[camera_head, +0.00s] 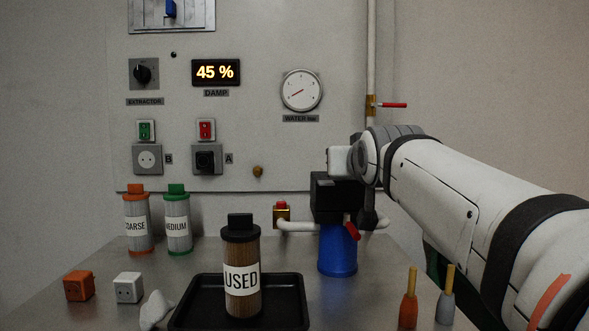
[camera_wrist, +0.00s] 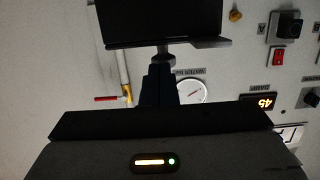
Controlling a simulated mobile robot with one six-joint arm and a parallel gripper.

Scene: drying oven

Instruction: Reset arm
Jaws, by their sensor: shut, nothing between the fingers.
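My arm comes in from the right in the head view, and its end hangs over the black block and blue bowl (camera_head: 337,252) of a pipe-mounted housing. I cannot make out the fingers there. In the wrist view my gripper (camera_wrist: 158,85) shows as dark, narrow fingers in front of the panel; it is shut with nothing held. The gripper body with a lit strip fills the bottom of that view. A large black shape at the top of that view hides part of the wall.
A brown USED cartridge (camera_head: 242,279) stands upright on a black tray (camera_head: 290,289). COARSE (camera_head: 137,229) and MEDIUM (camera_head: 178,230) cartridges stand at the back left. Orange (camera_head: 79,286) and white (camera_head: 128,287) blocks lie in front. The panel shows 45 % (camera_head: 216,73). A red-handled valve (camera_head: 391,105) is on the pipe.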

